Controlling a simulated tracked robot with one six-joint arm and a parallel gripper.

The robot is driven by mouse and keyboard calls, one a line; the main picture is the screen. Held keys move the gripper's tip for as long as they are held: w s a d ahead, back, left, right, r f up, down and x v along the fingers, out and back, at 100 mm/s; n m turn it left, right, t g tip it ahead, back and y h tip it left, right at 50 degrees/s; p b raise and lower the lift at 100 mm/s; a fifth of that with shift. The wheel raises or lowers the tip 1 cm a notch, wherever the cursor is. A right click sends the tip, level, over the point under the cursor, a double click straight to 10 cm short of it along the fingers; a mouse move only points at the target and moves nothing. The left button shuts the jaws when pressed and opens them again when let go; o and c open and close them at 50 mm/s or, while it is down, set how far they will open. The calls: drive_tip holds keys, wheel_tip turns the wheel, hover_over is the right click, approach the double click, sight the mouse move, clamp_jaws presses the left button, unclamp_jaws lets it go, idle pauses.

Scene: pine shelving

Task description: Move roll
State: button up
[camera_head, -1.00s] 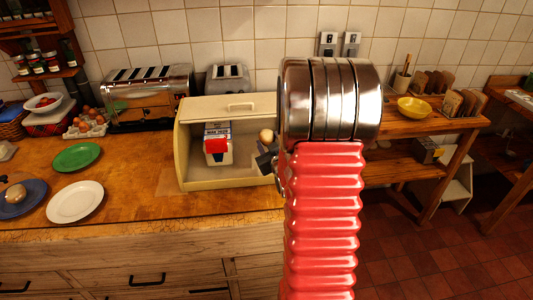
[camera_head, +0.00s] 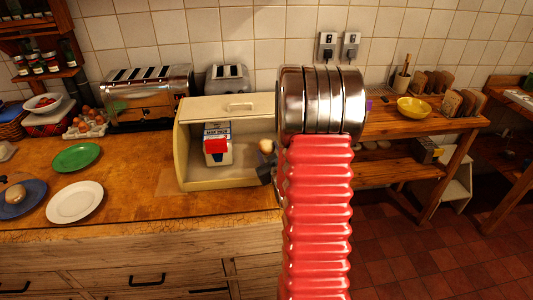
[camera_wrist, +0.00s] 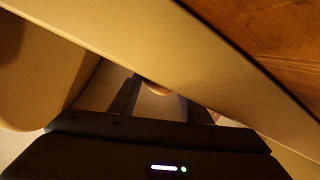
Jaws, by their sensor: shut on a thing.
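A small pale brown roll (camera_head: 266,146) is held at the right end of the open cream bread bin (camera_head: 190,178). My gripper (camera_head: 266,160) is shut on this roll; my arm hides part of the gripper and the bin's right end. In the wrist view the roll (camera_wrist: 157,88) shows between the two dark fingers, partly covered by the bin's cream edge (camera_wrist: 150,55). Another roll (camera_head: 15,194) sits on the blue plate (camera_head: 33,200) at the far left.
A milk carton (camera_head: 217,150) stands inside the bin. A green plate (camera_head: 76,157) and an empty white plate (camera_head: 75,202) lie to the left. Toasters (camera_head: 150,97) and eggs (camera_head: 86,124) are behind. The counter between plates and bin is clear.

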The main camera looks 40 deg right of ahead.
drive_tip(key=shift+f, duration=0.6)
drive_tip(key=o, duration=1.1)
drive_tip(key=shift+s+f, duration=0.15)
drive_tip(key=shift+f, duration=0.05)
drive_tip(key=shift+c, duration=0.2)
drive_tip(key=shift+r, duration=0.1)
